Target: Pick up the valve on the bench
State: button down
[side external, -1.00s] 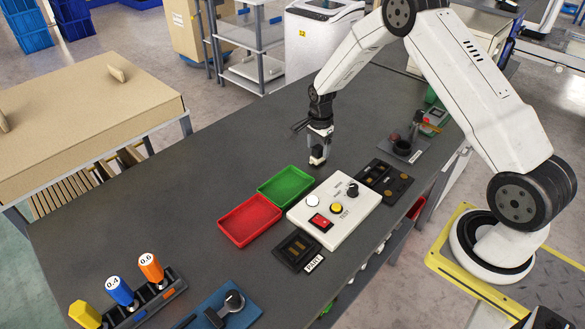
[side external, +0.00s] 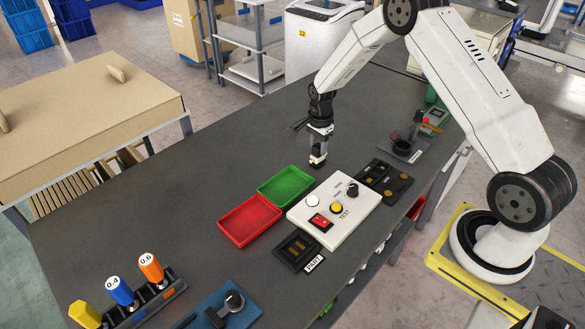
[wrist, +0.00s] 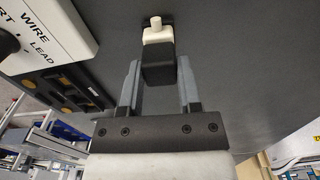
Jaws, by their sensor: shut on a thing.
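The valve (wrist: 158,62) is a small black block with a white end and a pale round stub. In the wrist view it sits between the two grey fingers of my gripper (wrist: 160,88). In the side view my gripper (side external: 319,150) points straight down over the dark bench (side external: 200,165), shut on the valve (side external: 318,161), which shows small and dark at the fingertips. It is behind the white control box and right of the green tray. A dark patch lies by its stub in the wrist view. I cannot tell whether it touches the bench.
A green tray (side external: 286,187) and a red tray (side external: 249,220) lie left of the white control box (side external: 306,213). Black fixtures (side external: 385,182) and a small stand (side external: 404,150) are to the right. Coloured-handled tools (side external: 121,291) stand front left. The bench's left middle is clear.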

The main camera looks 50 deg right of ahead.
aim_at(318, 146)
jog(key=shift+r, duration=3.1)
